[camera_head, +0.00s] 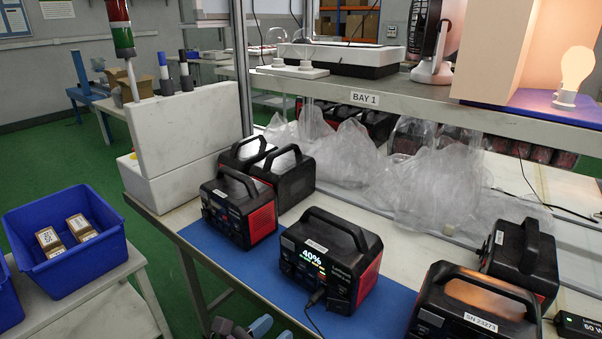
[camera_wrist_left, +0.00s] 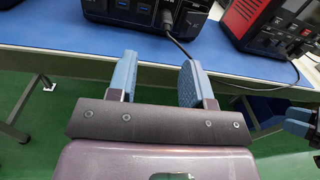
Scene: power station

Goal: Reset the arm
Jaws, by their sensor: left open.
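My left gripper (camera_head: 250,327) shows at the bottom edge of the head view, in front of the bench. In the left wrist view, its two blue fingers (camera_wrist_left: 157,80) are apart with nothing between them. They are below a black power station (camera_wrist_left: 145,12) with a cable in its front. A black and red power station (camera_head: 330,262) with a lit 40% display and a cable stands on the blue mat (camera_head: 217,253). What seems to be part of my right gripper (camera_wrist_left: 300,122) shows at the right edge of the left wrist view. Its jaws are not clear.
Several other power stations stand on the bench, including one at the left (camera_head: 238,210) and one at front right (camera_head: 470,310). Clear plastic bags (camera_head: 425,190) lie behind. A shelf (camera_head: 365,98) overhangs the bench. A blue bin (camera_head: 75,265) with small boxes stands at left.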

